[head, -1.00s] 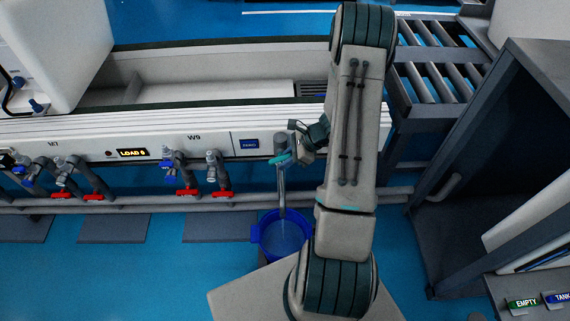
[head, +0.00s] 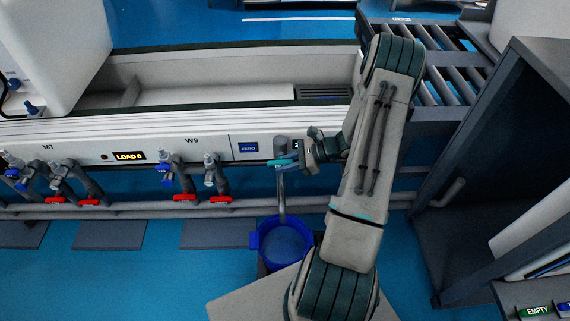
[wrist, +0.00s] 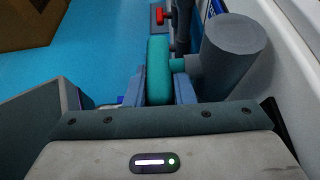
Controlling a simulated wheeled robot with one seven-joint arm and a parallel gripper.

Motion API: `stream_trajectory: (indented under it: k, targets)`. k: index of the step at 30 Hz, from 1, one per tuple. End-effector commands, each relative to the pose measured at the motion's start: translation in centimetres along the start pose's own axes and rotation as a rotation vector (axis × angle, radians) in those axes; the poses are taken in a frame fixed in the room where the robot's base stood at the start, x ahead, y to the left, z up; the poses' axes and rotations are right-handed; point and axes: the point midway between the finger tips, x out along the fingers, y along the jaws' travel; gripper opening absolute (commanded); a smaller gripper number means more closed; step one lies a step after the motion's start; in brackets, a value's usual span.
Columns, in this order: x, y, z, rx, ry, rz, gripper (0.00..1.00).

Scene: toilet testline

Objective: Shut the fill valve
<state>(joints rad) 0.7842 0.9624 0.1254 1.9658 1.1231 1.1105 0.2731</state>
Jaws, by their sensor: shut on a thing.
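The fill valve's teal handle (head: 280,162) sits at the top of a grey pipe (head: 281,188) on the front of the white bench. It also shows in the wrist view as an upright teal bar (wrist: 158,68), beside a thick grey cylinder (wrist: 232,52). My gripper (head: 292,160) reaches the handle from the right. In the wrist view its two fingers (wrist: 158,92) are shut on the handle, one on each side. The pipe runs down into a blue bucket (head: 262,248) holding bluish liquid.
Several taps with red handles (head: 185,198) line the bench to the left, by a "LOAD 6" display (head: 129,156) and a blue ZERO label (head: 248,148). A dark cabinet (head: 495,160) stands at the right. Blue floor (head: 130,265) is clear at lower left.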

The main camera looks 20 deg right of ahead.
Motion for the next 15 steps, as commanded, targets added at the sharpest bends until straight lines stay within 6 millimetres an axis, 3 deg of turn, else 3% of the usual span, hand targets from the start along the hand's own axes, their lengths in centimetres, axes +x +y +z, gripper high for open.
stream_trajectory:
  k: [5, 6, 8, 15]
  targets:
    - [0.18, -0.02, 0.28, -0.002, -0.005, 0.002, 0.00]
    - [0.19, -0.02, 0.28, -0.002, -0.005, 0.002, 0.27]
    - [0.17, -0.02, 0.26, -0.002, -0.004, 0.002, 0.44]
    - [-0.06, -0.04, 0.06, 0.001, -0.002, -0.002, 0.44]
